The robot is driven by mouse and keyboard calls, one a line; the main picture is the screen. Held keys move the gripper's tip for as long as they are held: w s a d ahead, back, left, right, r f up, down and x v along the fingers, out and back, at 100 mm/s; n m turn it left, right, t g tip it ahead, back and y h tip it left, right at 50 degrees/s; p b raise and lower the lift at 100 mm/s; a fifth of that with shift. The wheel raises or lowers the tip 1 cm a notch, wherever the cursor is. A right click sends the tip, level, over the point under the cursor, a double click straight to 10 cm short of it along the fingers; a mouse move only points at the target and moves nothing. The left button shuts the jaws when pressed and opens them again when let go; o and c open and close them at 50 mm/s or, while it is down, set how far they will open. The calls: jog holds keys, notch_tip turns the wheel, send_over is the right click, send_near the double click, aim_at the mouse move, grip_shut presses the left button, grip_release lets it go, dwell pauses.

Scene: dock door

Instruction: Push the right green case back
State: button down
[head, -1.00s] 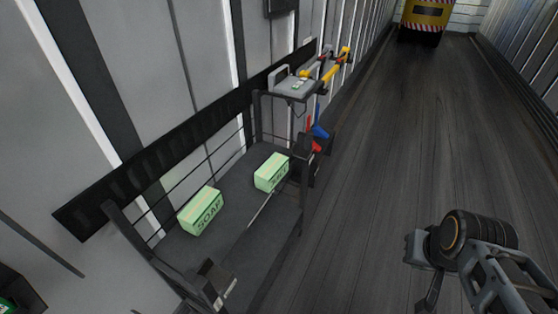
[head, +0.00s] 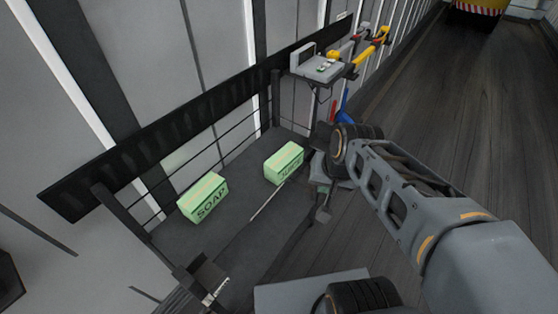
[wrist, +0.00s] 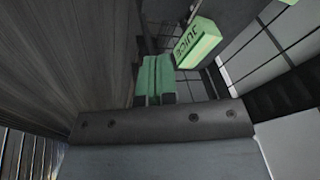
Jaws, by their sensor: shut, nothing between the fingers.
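The right green case (head: 284,163) is a light-green box with dark lettering on its front. It sits upright on the dark shelf of a cart (head: 235,230). The left green case (head: 203,197), lettered SOAP, sits apart from it on the same shelf. My gripper (head: 322,214) hangs to the right of the right case, by the cart's open side, apart from the case. In the wrist view the lettered case (wrist: 200,43) shows above and to the right of my shut, empty fingers (wrist: 155,80), which look greenish there.
A thin dark rail (head: 205,145) runs behind the cases. A post and a grey ledge (head: 315,66) with small items stand at the cart's far end, with yellow and blue tools beside it. Open wooden floor (head: 450,120) lies to the right.

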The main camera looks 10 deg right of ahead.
jog(key=w+d+f+m+y+b, duration=0.2)
jog(key=w+f+m+y+b, duration=0.1)
jog(key=w+f+m+b, duration=0.55)
jog(key=m+t+y+b, duration=0.3)
jog(key=m+b, duration=0.1)
jog(key=m, duration=1)
send_near(291, 162)
jog(key=s+d+r, duration=0.2)
jog(key=s+d, duration=0.2)
jog(key=d, duration=0.1)
jog(key=b+x, duration=0.1)
jog(key=x, duration=0.3)
jog(key=b+x, duration=0.1)
jog(key=x, duration=0.3)
jog(key=r+b+x, duration=0.1)
jog(key=x, duration=0.2)
jog(key=shift+w+a+f, duration=0.2)
jog(key=shift+w+a, duration=0.35)
jog(key=shift+a, duration=0.1)
jog(key=shift+w+a, duration=0.5)
jog(key=shift+a, duration=0.05)
jog(key=shift+r, duration=0.1)
